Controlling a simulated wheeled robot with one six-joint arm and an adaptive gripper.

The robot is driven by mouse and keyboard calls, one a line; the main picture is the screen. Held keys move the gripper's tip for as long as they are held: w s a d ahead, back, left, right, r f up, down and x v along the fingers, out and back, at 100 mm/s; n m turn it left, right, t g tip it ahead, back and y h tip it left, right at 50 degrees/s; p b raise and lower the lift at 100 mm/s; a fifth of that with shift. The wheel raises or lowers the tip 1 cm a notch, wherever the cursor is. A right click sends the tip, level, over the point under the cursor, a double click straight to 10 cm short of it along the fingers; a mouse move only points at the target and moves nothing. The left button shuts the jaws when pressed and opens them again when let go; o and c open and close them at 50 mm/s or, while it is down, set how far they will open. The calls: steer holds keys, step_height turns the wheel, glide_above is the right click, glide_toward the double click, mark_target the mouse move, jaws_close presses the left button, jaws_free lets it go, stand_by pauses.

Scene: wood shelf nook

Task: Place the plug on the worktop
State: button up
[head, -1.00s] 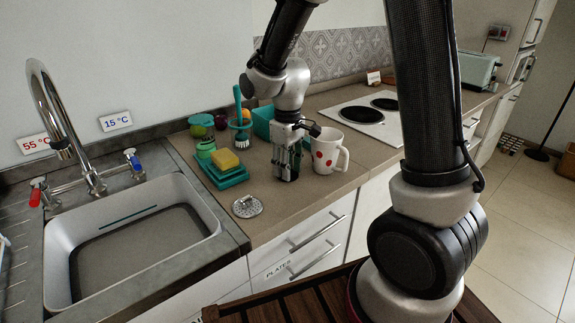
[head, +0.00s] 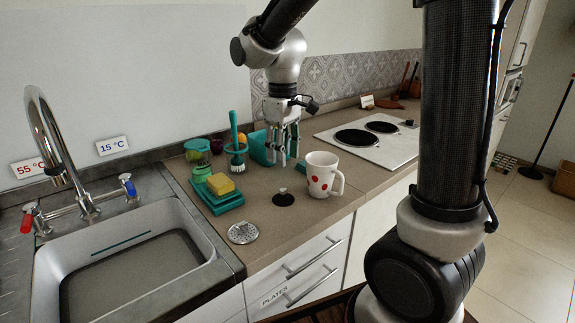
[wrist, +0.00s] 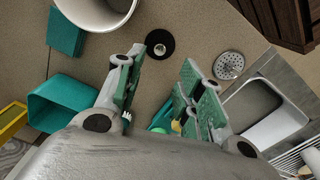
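The plug (head: 283,199) is a black disc with a small metal knob. It lies flat, knob up, on the brown worktop (head: 315,218), left of the red-spotted mug and apart from it. In the wrist view the plug (wrist: 160,44) shows whole, beyond my fingertips, with nothing touching it. My gripper (head: 283,157) is raised above the worktop, behind the plug in the head view. Its fingers (wrist: 162,68) are spread and hold nothing.
The white mug (head: 321,175) stands close by the plug. A metal strainer (head: 243,233) lies near the front edge. A yellow sponge (head: 220,184) sits on a green tray at left. A brush stands in a holder (head: 236,157). The sink (head: 128,262) is at left, the hob (head: 370,138) at right.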

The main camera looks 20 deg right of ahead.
steer(key=s+d+r+m+t, duration=0.2)
steer(key=s+d, duration=0.4)
steer(key=s, duration=0.4)
steer(key=s+d+r+m+t, duration=0.2)
steer(key=s+d+r+m, duration=0.2)
steer(key=s+d, duration=0.3)
steer(key=s, duration=0.2)
steer(key=shift+s+r+m, duration=0.3)
steer(key=shift+s+r, duration=0.05)
steer(key=shift+r, duration=0.05)
